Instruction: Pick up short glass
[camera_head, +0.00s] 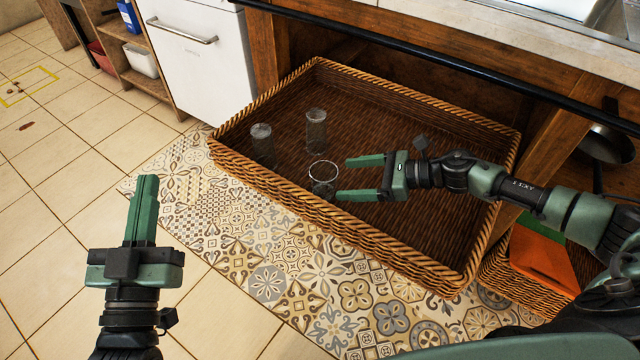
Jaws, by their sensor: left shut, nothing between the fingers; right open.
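A short glass (322,184) with a pale rim stands in the large wicker basket (268,192), close to its front wall. Two taller glasses, one at the left (263,146) and one further back (316,130), stand behind it in the same basket. My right gripper (345,177) is open over the basket, with its fingers pointing left toward the short glass. The glass is at the fingertips; I cannot tell whether they touch it. My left gripper (147,188) is shut and empty, over the floor left of the basket.
A dark rail (430,62) and wooden counter run above the basket's back. A white cabinet (197,60) stands behind left. A smaller basket with orange and green items (541,258) is at the right.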

